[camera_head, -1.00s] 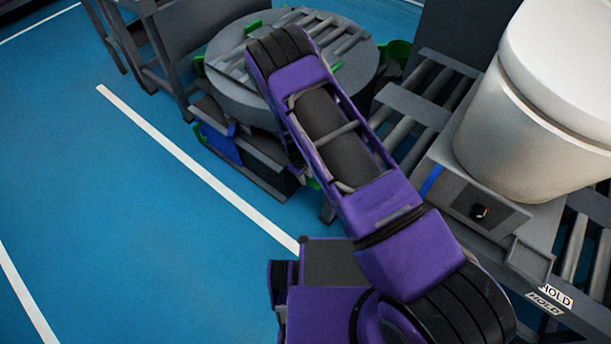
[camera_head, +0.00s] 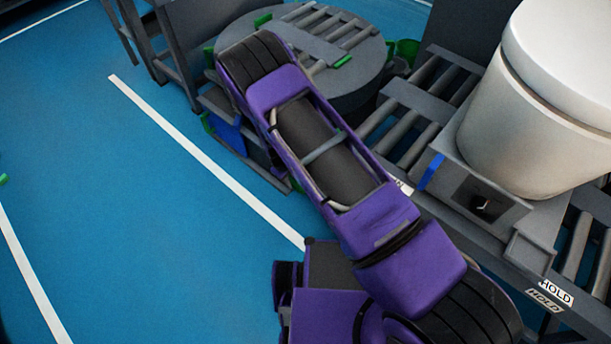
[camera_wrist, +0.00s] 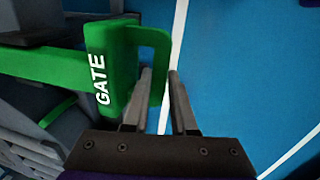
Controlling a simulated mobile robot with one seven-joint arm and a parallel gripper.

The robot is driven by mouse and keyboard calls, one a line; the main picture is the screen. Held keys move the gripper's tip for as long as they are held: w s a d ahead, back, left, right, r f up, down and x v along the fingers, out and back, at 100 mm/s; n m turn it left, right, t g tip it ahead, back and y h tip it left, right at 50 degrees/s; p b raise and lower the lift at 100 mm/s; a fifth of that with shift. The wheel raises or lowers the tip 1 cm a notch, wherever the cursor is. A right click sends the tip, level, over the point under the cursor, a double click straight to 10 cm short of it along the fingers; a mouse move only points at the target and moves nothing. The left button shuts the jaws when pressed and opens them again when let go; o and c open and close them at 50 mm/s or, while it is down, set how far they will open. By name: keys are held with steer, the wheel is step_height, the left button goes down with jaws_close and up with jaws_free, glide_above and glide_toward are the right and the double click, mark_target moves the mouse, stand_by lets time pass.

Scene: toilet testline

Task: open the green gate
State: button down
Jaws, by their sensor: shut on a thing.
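The green gate (camera_wrist: 50,68) shows in the wrist view as a flat green arm coming in from the left. It ends in a block lettered "GATE" and a loop-shaped handle (camera_wrist: 162,45). My gripper (camera_wrist: 161,78) has one finger on each side of the handle's right leg and is shut on it. The gripper hides part of the handle's lower end. In the head view my purple arm hides my gripper, and I cannot pick out the gripped handle there.
A round roller turntable (camera_head: 325,80) stands behind my arm. A roller conveyor (camera_head: 420,125) to the right carries a white toilet (camera_head: 545,100). Blue floor (camera_head: 90,180) with white lines is open on the left. A small green piece (camera_head: 3,180) shows at the left edge.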

steer(key=s+a, duration=0.4)
steer(key=s, duration=0.1)
steer(key=shift+s+a, duration=0.15)
steer(key=c, duration=0.7)
jaws_free()
steer(key=shift+c, duration=0.2)
step_height(320, 180, up, 17)
steer(key=s+a+p, duration=0.1)
steer(key=s+p, duration=0.1)
steer(key=shift+s+a+p, duration=0.25)
steer(key=shift+a+p, duration=0.15)
